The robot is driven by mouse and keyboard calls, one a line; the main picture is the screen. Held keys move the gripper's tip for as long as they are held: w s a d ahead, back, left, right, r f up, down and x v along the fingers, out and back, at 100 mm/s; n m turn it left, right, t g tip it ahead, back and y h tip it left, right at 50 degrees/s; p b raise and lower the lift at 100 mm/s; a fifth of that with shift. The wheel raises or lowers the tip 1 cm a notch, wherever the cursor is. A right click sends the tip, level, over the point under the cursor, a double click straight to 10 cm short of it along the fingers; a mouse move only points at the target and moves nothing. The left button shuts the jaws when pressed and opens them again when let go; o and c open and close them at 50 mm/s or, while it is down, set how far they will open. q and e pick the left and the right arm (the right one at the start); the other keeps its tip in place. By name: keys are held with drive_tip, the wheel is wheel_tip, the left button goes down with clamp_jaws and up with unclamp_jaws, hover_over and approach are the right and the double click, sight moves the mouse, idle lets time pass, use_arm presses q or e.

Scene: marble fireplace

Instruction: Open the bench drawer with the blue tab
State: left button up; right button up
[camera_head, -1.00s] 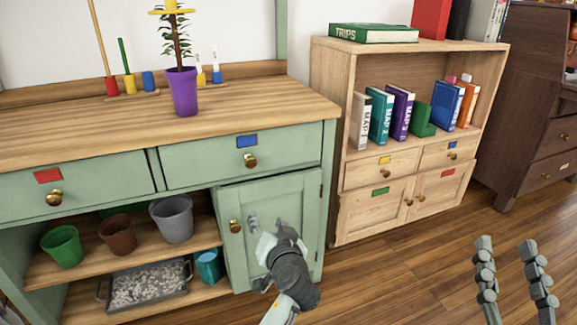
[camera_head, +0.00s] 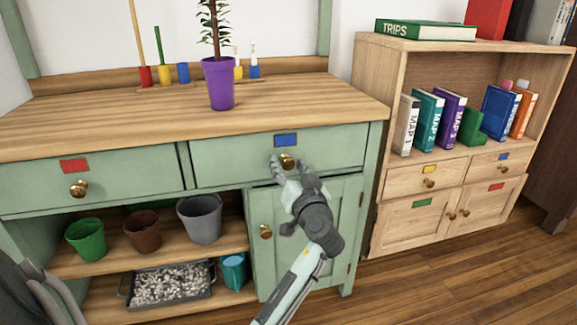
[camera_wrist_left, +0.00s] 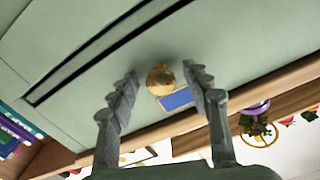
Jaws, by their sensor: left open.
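The bench drawer (camera_head: 225,159) with the blue tab (camera_head: 285,140) is the right one of the green bench's two drawers, and it looks shut. Its round brass knob (camera_head: 287,161) sits below the tab. My left gripper (camera_head: 289,171) is open at the knob, partly covering it in the head view. In the left wrist view the knob (camera_wrist_left: 160,80) lies between the fingertips, with a gap to each finger, and the blue tab (camera_wrist_left: 177,98) shows beside it. I cannot tell whether the fingers touch it. My right gripper is not in view.
A red-tab drawer (camera_head: 125,183) is to the left. Below the blue-tab drawer is a cupboard door (camera_head: 340,230) with its own knob (camera_head: 266,232). Pots stand on the bench shelf. A purple plant pot (camera_head: 218,83) stands on top. A bookcase (camera_head: 395,205) is at the right.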

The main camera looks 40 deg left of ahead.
use_arm(q)
drive_tip(key=shift+w+a, duration=0.15)
drive_tip(key=shift+a, duration=0.05)
drive_tip(key=shift+c, duration=0.4)
clamp_jaws()
